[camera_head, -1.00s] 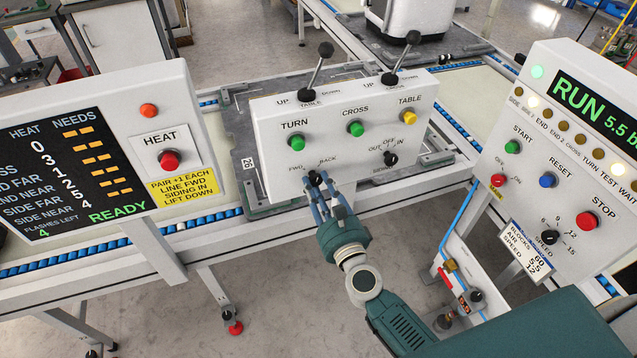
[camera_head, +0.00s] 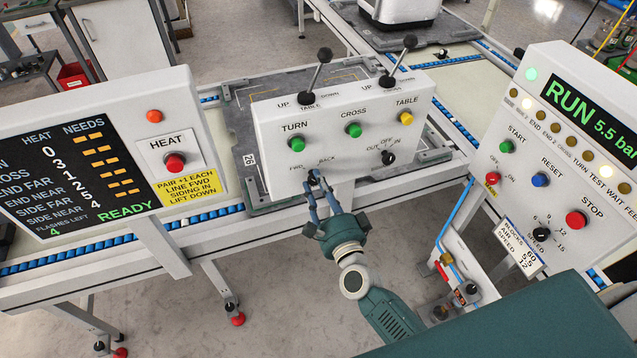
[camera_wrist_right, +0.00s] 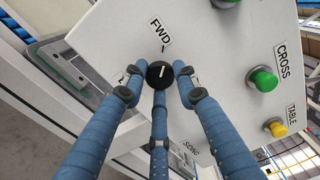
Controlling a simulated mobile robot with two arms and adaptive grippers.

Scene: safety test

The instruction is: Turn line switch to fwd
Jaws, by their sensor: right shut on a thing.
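The line switch is a small round black knob low on the front of the white control box (camera_head: 345,160), between the FWD and BACK labels. In the head view it is mostly hidden by my right gripper (camera_head: 317,184). In the right wrist view the black knob (camera_wrist_right: 158,75) sits between the blue fingers of my right gripper (camera_wrist_right: 158,88), which is shut on it. Its white mark points roughly up toward the FWD label (camera_wrist_right: 159,32). The other label beside it is mostly covered by a finger. My left gripper is not in view.
Close above are the green TURN button (camera_head: 297,144), the green CROSS button (camera_head: 354,130) and the yellow TABLE button (camera_head: 406,118). The SIDING knob (camera_head: 388,157) is to the right. The HEAT panel (camera_head: 175,160) and the RUN panel (camera_head: 515,150) flank the box.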

